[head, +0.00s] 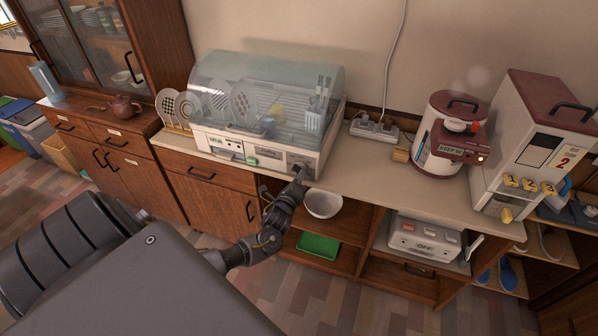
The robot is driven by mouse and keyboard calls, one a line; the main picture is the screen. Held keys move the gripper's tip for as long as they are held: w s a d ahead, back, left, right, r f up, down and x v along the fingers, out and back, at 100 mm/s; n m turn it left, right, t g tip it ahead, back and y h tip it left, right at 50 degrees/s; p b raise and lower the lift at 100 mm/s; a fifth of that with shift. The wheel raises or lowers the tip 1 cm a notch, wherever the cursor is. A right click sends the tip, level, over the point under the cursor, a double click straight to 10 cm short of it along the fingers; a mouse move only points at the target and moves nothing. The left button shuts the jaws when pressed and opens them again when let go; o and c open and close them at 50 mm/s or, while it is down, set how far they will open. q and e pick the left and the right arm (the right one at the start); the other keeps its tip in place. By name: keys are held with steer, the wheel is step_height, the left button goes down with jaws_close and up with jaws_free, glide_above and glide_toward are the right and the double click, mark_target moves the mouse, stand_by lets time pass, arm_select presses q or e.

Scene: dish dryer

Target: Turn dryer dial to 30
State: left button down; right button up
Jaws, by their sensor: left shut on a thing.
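The dish dryer (215,143) stands on the counter under a clear, closed lid (262,75). Plates and utensils show inside it. My left gripper (299,174) is at the right end of the dryer's front panel, where the dial would be. It is shut on the dial, which the gripper hides, so I cannot read its setting. A green button or light (251,160) shows on the panel to the left. My right gripper is out of view.
A white bowl (323,203) and a green tray (318,246) sit on shelves below the counter. A maroon and white coffee maker (445,135) and a dispenser (530,140) stand to the right. A power strip (374,130) lies near the wall.

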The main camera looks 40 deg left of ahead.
arm_select(q)
steer(key=shift+a+f+m+p, duration=0.1)
steer(key=shift+m+p, duration=0.35)
steer(key=shift+m, duration=0.65)
steer(key=c, duration=1.4)
jaws_free()
steer(key=shift+c, duration=0.2)
steer(key=v, duration=1.1)
steer(key=shift+b, duration=0.45)
